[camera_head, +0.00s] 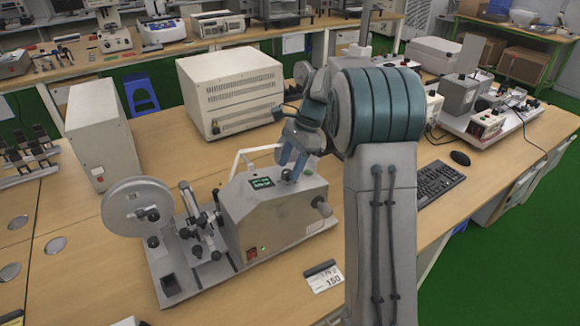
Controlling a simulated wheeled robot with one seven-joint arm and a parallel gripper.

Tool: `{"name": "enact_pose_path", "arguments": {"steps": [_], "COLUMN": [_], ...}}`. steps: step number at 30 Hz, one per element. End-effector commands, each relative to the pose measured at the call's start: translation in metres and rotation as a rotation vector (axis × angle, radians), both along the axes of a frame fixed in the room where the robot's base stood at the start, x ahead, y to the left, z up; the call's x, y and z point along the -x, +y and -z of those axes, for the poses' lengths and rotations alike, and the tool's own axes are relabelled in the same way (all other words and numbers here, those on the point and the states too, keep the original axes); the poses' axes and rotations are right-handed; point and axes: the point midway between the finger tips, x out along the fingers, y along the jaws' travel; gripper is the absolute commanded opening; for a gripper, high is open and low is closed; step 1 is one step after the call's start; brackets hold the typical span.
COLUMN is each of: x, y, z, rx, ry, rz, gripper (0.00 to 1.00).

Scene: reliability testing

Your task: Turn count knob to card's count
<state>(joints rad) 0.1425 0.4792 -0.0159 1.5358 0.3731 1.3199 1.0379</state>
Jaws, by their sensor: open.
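A grey metal counter machine (275,215) with a spool wheel (138,207) at its left end stands on the bench. A small dark display with green digits (262,183) is on its sloped top; the digits are too small to read. A dark knob (291,174) is on the top right of the display, partly hidden by my gripper. My gripper (291,166) is open and points down at the knob, with its fingers close around or just above it; I cannot tell whether they touch. A white card (325,280) with a dark top strip lies in front of the machine; its lower number looks like 150.
A white vented box (231,88) stands behind the machine, and a smaller white box (98,134) stands behind left. A keyboard (438,183) and mouse (460,158) lie to the right.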

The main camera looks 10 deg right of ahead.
Motion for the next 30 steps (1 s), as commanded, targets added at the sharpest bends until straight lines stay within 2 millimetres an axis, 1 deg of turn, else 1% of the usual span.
{"name": "enact_pose_path", "arguments": {"steps": [4, 13, 14, 15, 18, 26, 30], "x": [0.0013, 0.0012, 0.0012, 0.0012, 0.0012, 0.0010, 0.0007], "y": [0.0039, 0.0047, 0.0047, 0.0046, 0.0046, 0.0046, 0.0048], "z": [0.0090, 0.0109, 0.0109, 0.0108, 0.0108, 0.0102, 0.0095], "rx": [0.000, 0.000, 0.000, 0.000, 0.000, -0.001, -0.005], "ry": [0.000, -0.001, -0.001, -0.001, -0.001, -0.003, -0.011], "rz": [-0.001, -0.001, -0.001, -0.001, -0.001, -0.014, -0.056], "gripper": [0.50, 0.50, 0.42, 0.31, 0.05, 0.06, 0.06]}}
